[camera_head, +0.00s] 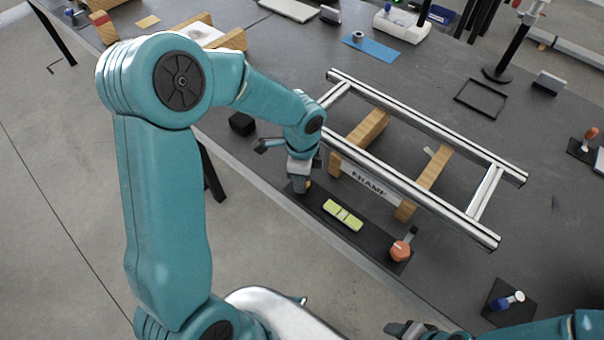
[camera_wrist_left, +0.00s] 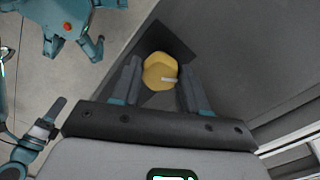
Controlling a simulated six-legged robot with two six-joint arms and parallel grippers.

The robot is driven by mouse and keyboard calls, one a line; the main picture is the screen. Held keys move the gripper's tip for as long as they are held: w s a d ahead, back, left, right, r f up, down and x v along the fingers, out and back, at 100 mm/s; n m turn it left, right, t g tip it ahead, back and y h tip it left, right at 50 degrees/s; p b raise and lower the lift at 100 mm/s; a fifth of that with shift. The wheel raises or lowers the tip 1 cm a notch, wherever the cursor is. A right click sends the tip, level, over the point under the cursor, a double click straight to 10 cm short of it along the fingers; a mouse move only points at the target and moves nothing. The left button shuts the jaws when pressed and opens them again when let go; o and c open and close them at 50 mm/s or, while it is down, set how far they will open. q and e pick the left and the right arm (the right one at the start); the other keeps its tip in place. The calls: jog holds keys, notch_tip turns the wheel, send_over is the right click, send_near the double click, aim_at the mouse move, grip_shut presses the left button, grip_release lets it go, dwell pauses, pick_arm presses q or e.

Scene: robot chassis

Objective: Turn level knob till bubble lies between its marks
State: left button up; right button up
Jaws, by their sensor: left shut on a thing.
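The level is a yellow-green vial (camera_head: 350,220) on a dark strip (camera_head: 372,231) along the table's front edge. Its bubble and marks are too small to tell apart in the head view. The yellow knob (camera_wrist_left: 159,70), with a pale pointer line, sits on a dark plate in the left wrist view. My left gripper (camera_head: 303,185) is over the strip's left end, its fingers on both sides of the knob and shut on it. In the head view the gripper mostly hides the knob. My right gripper (camera_head: 408,329) is partly in view at the bottom edge; its jaws are unclear.
A metal frame (camera_head: 420,124) lies on wooden blocks (camera_head: 424,182) just behind the level. A blue-handled clamp (camera_head: 508,300) is at the front right. A black block (camera_head: 242,123) lies left of my gripper.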

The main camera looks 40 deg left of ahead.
pick_arm(q)
jog(key=o, duration=1.1)
jog(key=shift+c, duration=0.2)
jog(key=shift+r, duration=0.1)
notch_tip(320, 180, up, 16)
jog(key=p, duration=0.1)
